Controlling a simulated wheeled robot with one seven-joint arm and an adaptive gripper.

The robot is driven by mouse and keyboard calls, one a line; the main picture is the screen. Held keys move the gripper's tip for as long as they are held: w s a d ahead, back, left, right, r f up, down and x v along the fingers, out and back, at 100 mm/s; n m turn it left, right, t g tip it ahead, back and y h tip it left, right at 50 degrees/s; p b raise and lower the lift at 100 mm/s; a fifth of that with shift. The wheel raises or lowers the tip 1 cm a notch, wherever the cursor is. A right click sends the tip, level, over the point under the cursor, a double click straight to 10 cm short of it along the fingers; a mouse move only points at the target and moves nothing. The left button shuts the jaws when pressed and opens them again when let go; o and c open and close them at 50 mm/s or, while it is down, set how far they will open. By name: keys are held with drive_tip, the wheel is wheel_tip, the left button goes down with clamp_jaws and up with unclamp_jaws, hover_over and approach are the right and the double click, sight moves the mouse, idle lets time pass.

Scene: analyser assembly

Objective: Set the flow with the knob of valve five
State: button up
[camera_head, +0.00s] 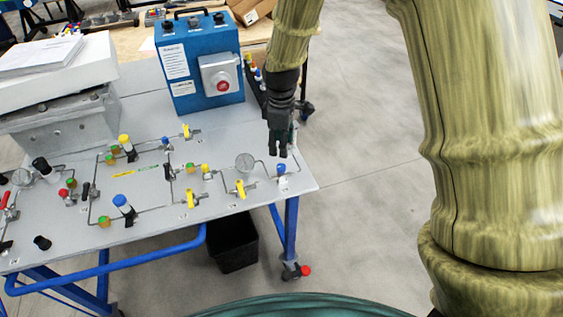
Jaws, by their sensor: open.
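My gripper (278,153) points down over the right end of the table, with its fingers apart and nothing seen between them. Just below it in the picture is a small knob with a blue top (281,168) near the table's right edge; I cannot tell whether they touch. Other knobs on the panel are a larger blue-topped one (120,201) at the front, a small blue one (165,142) in the middle and a yellow-topped one (125,140) farther back. The number labels are too small to read, so I cannot tell which is valve five.
A blue box with a red button (205,60) stands behind. A grey block (65,125) is at the left. Open floor lies to the right.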

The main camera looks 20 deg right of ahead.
sight(281, 166)
drive_tip(key=shift+f+p, duration=1.15)
drive_tip(key=shift+f, duration=3.65)
drive_tip(key=c, duration=1.1)
